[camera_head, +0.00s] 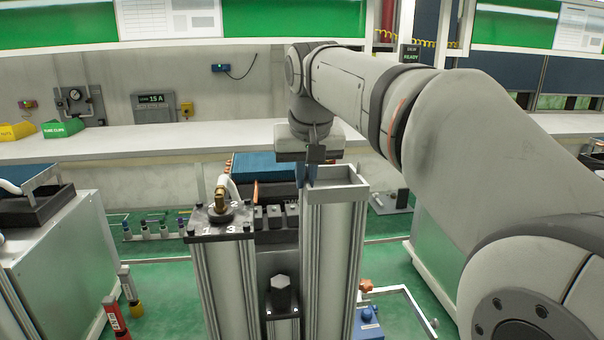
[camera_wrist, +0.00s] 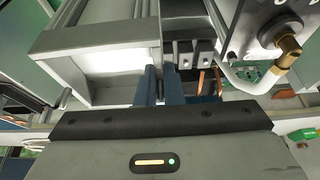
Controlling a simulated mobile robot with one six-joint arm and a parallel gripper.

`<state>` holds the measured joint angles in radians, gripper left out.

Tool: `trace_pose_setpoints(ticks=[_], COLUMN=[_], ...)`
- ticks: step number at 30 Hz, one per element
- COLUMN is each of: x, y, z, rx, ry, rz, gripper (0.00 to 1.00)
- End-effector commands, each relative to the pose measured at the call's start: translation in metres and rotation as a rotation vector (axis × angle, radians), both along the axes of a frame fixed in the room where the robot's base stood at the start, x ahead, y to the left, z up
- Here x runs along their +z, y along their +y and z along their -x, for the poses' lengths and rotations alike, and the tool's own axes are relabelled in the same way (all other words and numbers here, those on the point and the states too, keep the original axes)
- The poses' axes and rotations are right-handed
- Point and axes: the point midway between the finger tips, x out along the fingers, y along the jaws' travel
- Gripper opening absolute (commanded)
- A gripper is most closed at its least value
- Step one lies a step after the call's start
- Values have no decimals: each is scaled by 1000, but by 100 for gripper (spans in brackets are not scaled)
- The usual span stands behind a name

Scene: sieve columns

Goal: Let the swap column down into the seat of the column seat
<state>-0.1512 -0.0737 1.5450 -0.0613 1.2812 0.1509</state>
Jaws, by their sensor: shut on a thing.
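The swap column looks to be the tall grey square column (camera_head: 326,250) with an open, box-shaped top, upright in the head view. In the wrist view its rim (camera_wrist: 100,38) and pale inside show left of the fingers. My gripper (camera_head: 306,178) points down at the column's top left edge. Its two blue fingers (camera_wrist: 162,78) are shut on the column's side wall, one on the inner side and one outside. The column's lower end is below the picture, so the seat is hidden and I cannot tell whether the column touches it.
Close on the left stands another column with a dark top plate (camera_head: 212,234) and brass fitting (camera_head: 220,201). A short post with a hex knob (camera_head: 281,292) stands between them. Black blocks (camera_head: 275,216) lie behind. A blue box (camera_head: 368,322) is low on the right.

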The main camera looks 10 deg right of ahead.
Motion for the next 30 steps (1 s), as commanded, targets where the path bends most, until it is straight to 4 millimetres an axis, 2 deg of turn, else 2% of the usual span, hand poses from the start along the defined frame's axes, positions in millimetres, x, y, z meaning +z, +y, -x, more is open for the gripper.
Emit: trace_pose_setpoints(ticks=[9, 15, 30], x=[-29, -40, -43], y=[-1, -1, -1], z=[0, 0, 0], rx=[-1, -1, -1], ry=[-3, -5, -5], rz=[1, 1, 1], gripper=[0, 0, 0])
